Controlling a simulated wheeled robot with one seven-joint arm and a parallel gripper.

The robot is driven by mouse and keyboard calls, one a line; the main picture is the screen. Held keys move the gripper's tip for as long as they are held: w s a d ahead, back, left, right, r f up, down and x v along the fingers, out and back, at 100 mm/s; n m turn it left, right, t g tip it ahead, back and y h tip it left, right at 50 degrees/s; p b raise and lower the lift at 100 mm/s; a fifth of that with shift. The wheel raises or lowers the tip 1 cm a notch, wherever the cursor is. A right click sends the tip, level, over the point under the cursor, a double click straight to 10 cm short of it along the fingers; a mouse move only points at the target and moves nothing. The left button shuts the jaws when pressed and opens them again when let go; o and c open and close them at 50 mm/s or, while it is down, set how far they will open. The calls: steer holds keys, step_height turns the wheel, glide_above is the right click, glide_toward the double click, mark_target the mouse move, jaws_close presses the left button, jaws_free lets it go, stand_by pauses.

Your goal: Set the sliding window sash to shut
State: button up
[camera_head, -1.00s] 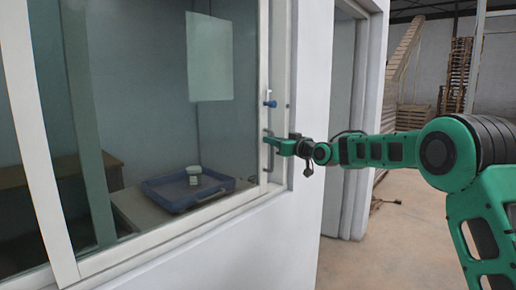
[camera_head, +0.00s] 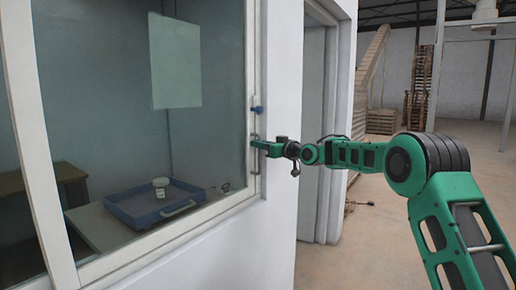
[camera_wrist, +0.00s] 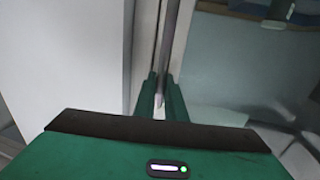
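The sliding window sash is a white frame (camera_head: 34,160) around a large glass pane in the head view. Its right stile stands close beside the window jamb; I cannot tell whether they touch. A slim upright grey handle (camera_head: 254,152) is on this stile. My gripper (camera_head: 258,147) is at the handle, reaching in from the right. In the wrist view my gripper's two green fingers (camera_wrist: 160,104) are close together with a narrow pale piece between them, which appears to be the handle. The fingers hide most of it.
A small blue-knobbed fitting (camera_head: 257,109) is just above the handle. Behind the glass, a blue tray (camera_head: 140,219) with a white-and-green container (camera_head: 161,187) lies on a table. A white wall and doorway (camera_head: 312,130) are right of the window; open floor lies beyond.

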steer(key=shift+o, duration=0.7)
steer(key=shift+w+d+f, duration=0.1)
steer(key=shift+w+d, duration=0.35)
steer(key=shift+s, duration=0.15)
steer(key=v, duration=1)
steer(key=shift+s, duration=0.25)
